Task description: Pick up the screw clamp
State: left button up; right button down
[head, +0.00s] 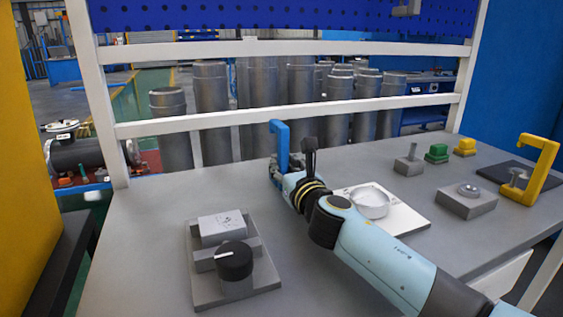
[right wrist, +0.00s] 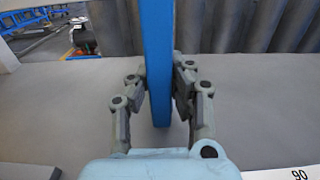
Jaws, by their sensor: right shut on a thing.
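A blue screw clamp (head: 281,135) stands upright near the back edge of the grey table (head: 148,225). My right gripper (head: 276,170) is at it, its arm reaching in from the lower right. In the right wrist view, the blue bar of the clamp (right wrist: 158,60) runs upright between the two fingers of my right gripper (right wrist: 160,95), which are shut on it. The clamp's lower part is partly hidden by the gripper in the head view. A second, yellow clamp (head: 546,165) stands at the right on a dark pad. My left gripper is not in view.
A white plate with a round flanged shell (head: 369,203) lies right of my gripper. A grey fixture with a black knob (head: 234,261) sits front left. Grey blocks (head: 466,200) and green (head: 437,152) and yellow (head: 465,146) pieces stand at right. A white rail (head: 285,115) runs behind the table.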

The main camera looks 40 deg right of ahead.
aim_at(285, 147)
notch_tip(285, 147, up, 5)
jog(key=p, duration=0.3)
jog(key=shift+f+p, duration=0.1)
jog(key=shift+p, duration=0.25)
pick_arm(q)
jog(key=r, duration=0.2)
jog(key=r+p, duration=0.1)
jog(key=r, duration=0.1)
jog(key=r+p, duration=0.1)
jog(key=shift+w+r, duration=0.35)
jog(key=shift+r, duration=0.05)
pick_arm(e)
jog(key=s+d+r, duration=0.6)
jog(key=d, duration=0.4)
